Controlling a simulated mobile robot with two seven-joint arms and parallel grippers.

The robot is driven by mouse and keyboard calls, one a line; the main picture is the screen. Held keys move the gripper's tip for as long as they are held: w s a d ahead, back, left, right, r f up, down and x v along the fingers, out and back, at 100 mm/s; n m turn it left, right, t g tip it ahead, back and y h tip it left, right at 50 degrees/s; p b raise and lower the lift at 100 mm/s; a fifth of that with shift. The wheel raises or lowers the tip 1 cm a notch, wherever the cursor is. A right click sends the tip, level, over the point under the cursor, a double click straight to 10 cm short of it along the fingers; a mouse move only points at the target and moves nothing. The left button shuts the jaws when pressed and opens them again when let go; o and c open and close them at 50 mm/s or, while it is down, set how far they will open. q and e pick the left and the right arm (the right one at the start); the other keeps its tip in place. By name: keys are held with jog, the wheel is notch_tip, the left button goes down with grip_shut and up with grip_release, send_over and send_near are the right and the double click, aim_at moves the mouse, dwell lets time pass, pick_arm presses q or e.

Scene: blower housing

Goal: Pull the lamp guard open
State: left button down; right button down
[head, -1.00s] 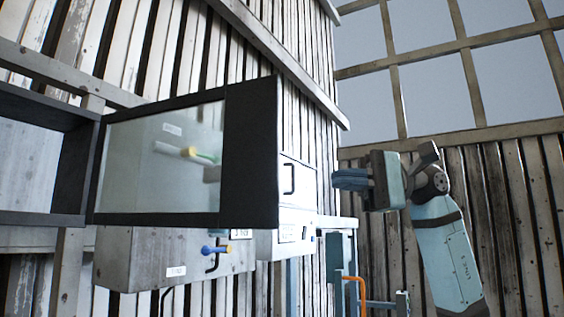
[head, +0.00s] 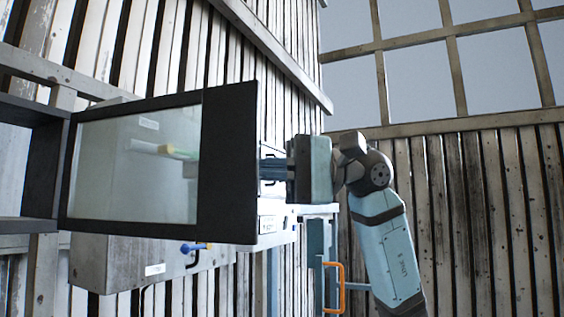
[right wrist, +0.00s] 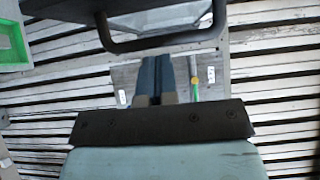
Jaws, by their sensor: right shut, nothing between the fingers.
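A black-framed glass panel (head: 228,165), which looks like the lamp guard, stands out from a dark open frame (head: 40,170) at the left of the head view. In the right wrist view, a dark panel with a black bar handle (right wrist: 160,43) crosses the top; it looks like the same guard. My right gripper (head: 270,168) is at the panel's right edge, its fingertips partly hidden there. In the wrist view its blue fingers (right wrist: 155,72) are shut and empty, just below the handle in the picture. I cannot tell whether they touch the guard. My left gripper is not in view.
A grey box with a blue-knobbed handle (head: 192,247) is below the panel. A green-and-yellow lever (right wrist: 194,75) is on a grey plate beyond my fingers. An orange handle (head: 341,288) is at lower right. A green frame (right wrist: 14,42) shows at the wrist view's upper left.

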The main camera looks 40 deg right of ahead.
jog(key=shift+s+a, duration=0.1)
jog(key=shift+a, duration=0.2)
